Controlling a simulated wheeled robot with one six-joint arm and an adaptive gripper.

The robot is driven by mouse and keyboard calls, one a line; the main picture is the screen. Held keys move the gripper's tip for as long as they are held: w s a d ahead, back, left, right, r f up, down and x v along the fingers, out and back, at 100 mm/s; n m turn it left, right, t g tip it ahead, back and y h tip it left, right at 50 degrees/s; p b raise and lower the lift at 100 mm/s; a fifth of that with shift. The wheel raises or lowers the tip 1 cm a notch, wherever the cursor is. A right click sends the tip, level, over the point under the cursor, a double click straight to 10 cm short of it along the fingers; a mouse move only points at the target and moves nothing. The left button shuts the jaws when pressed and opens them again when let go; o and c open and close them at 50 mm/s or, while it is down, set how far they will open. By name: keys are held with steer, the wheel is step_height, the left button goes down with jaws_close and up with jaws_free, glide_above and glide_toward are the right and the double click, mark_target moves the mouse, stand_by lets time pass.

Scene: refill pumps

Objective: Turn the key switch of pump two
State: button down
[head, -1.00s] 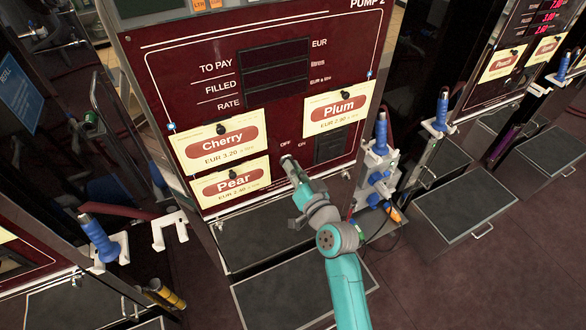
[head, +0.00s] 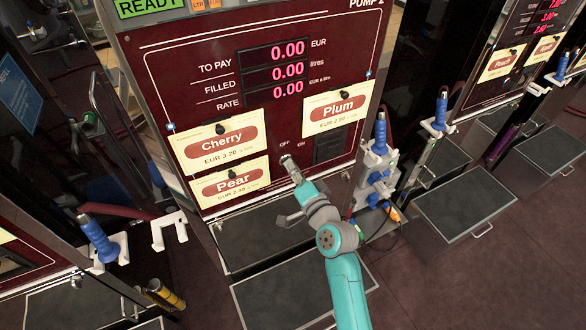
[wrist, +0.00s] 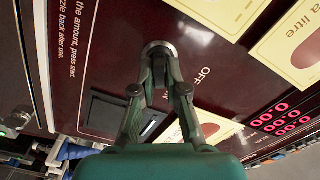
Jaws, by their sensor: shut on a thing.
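Pump two (head: 205,85) has a dark red front panel. Its key switch (wrist: 158,47) shows in the wrist view as a round silver collar with a dark key, beside the OFF label. My gripper (wrist: 159,88) is shut on the key, its two fingers on either side of it. In the head view my gripper (head: 290,168) reaches the panel just below the OFF and ON labels and mostly hides the switch. The pump's display (head: 275,70) is lit in pink and reads 0.00 on all three rows. A green READY sign (head: 150,5) is lit at the top.
Cherry (head: 222,140), Pear (head: 230,183) and Plum (head: 338,107) cards surround the switch. A dark recess (head: 330,146) lies right of it. A blue-handled nozzle (head: 380,135) hangs at the pump's right side. Dark trays (head: 265,235) stand below the panel.

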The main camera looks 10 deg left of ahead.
steer(key=c, duration=1.2)
jaws_free()
steer(key=v, duration=1.2)
steer(key=s+d+f+h, duration=0.3)
steer(key=s+d+f, duration=0.2)
steer(key=s+d, duration=0.3)
steer(key=s+d+f+h, duration=0.3)
steer(key=s+d+f, duration=0.15)
steer(key=s, duration=0.55)
steer(key=s+d+r+n+h, duration=0.1)
steer(key=s+d+r, duration=0.1)
steer(key=s, duration=0.5)
steer(key=s+d+r+n+h, duration=0.1)
steer(key=s+d+r+n, duration=0.1)
steer(key=s, duration=0.5)
steer(key=s+d+r+n+h, duration=0.2)
steer(key=s+d, duration=0.1)
steer(key=s, duration=0.5)
steer(key=shift+r, duration=0.4)
